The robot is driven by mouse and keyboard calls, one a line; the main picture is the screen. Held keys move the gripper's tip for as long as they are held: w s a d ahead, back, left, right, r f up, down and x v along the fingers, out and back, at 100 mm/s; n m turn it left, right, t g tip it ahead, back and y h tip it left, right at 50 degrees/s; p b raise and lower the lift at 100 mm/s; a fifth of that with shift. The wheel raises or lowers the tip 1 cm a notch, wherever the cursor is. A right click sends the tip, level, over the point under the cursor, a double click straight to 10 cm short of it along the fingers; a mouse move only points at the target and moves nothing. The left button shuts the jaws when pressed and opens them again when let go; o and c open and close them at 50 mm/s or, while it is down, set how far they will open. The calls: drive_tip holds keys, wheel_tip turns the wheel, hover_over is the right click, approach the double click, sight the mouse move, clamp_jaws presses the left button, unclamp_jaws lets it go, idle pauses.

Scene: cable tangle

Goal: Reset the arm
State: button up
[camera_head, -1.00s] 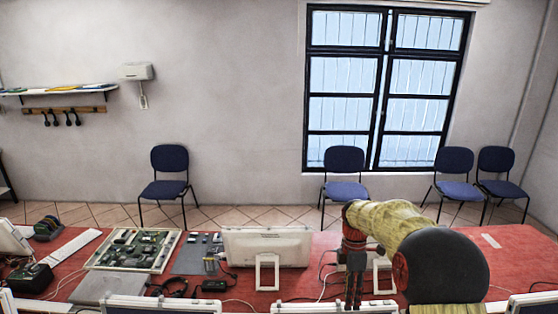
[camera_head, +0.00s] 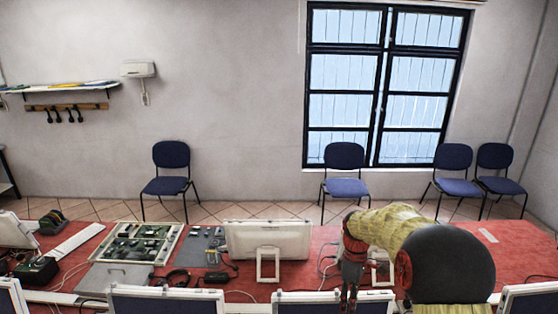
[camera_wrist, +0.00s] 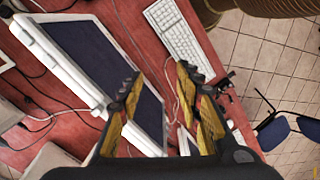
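My arm, with a yellowish link, reaches in from the lower right of the head view. My gripper (camera_head: 348,298) points down over the red table (camera_head: 510,245), beside the right-hand white stand. In the wrist view its two yellow-and-black fingers (camera_wrist: 158,76) are spread apart with nothing between them. Below them show the red table top, a thin white cable (camera_wrist: 172,85) and a white-framed monitor (camera_wrist: 110,65) to the left. The fingertips are small and partly blurred against the monitor in the head view.
A row of white-framed monitors (camera_head: 165,302) lines the near edge. A white monitor (camera_head: 268,240), a circuit board tray (camera_head: 172,246) and loose cables lie left of my gripper. A keyboard (camera_wrist: 172,35) lies close by. The table's right part is mostly clear. Blue chairs (camera_head: 345,188) stand beyond.

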drive_tip(key=s+a+r+m+t+b, duration=0.1)
drive_tip(key=s+m+t+b, duration=0.3)
drive_tip(key=s+b, duration=0.5)
drive_tip(key=s+a+r+m+t+b, duration=0.1)
drive_tip(key=s+m+t+b, duration=0.3)
drive_tip(key=s, duration=1.7)
drive_tip(key=m+b, duration=0.3)
drive_tip(key=b, duration=0.2)
drive_tip(key=shift+a+b, duration=0.3)
drive_tip(key=shift+a, duration=0.05)
idle(0.4)
